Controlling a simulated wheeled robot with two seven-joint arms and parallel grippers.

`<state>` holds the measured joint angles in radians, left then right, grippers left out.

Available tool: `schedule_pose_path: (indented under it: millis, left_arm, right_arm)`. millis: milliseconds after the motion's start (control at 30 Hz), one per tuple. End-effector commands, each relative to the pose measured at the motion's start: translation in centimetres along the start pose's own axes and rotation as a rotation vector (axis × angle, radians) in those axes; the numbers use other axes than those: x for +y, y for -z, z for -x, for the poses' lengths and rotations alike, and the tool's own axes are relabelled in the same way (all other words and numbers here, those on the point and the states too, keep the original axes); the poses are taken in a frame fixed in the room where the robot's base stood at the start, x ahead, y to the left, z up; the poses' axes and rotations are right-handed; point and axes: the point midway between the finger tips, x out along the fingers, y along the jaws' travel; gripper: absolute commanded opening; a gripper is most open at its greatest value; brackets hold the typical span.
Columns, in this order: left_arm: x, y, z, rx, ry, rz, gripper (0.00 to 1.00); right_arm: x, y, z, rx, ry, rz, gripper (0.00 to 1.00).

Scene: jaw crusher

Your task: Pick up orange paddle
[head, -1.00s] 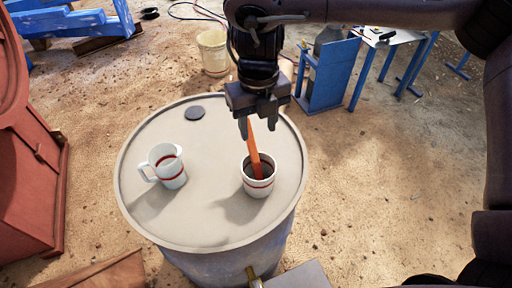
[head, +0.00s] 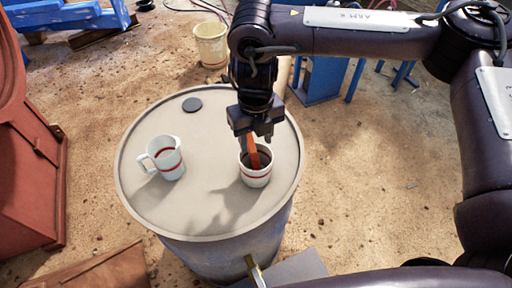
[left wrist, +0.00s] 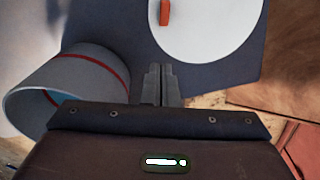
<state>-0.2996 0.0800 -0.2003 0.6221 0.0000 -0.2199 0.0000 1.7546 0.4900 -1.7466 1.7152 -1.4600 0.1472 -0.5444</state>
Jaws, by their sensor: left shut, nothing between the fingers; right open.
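The orange paddle (head: 254,158) stands tilted in a white cup with a red band (head: 256,177) on top of the drum (head: 205,215). My right gripper (head: 256,138) points down just above the cup. Its fingers are open around the paddle's upper part, which they partly hide. I cannot tell whether they touch it. The paddle's lower end is hidden inside the cup. My left gripper (left wrist: 160,85) shows only in the left wrist view, shut and empty.
A white pitcher (head: 166,158) and a dark disc (head: 192,104) are on the drum. A bucket (head: 210,45) stands behind it, and a red machine (head: 28,165) is at the left. The left wrist view shows a red-banded vessel (left wrist: 75,85) and a white round surface (left wrist: 205,30).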

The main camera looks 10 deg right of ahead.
Motion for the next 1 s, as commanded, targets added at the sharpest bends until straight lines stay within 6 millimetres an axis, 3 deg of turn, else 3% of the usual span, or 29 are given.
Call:
schedule_pose_path:
  millis: [667, 1000]
  left_arm:
    - [0.01, -0.17, -0.02, -0.003, 0.0, 0.0, 0.0]
    - [0.01, -0.18, -0.02, -0.003, 0.0, 0.0, 0.0]
  right_arm:
    - [-0.01, -0.01, -0.47, 0.0, 0.0, -0.001, 0.45]
    - [-0.01, 0.0, -0.48, 0.0, 0.0, -0.001, 0.02]
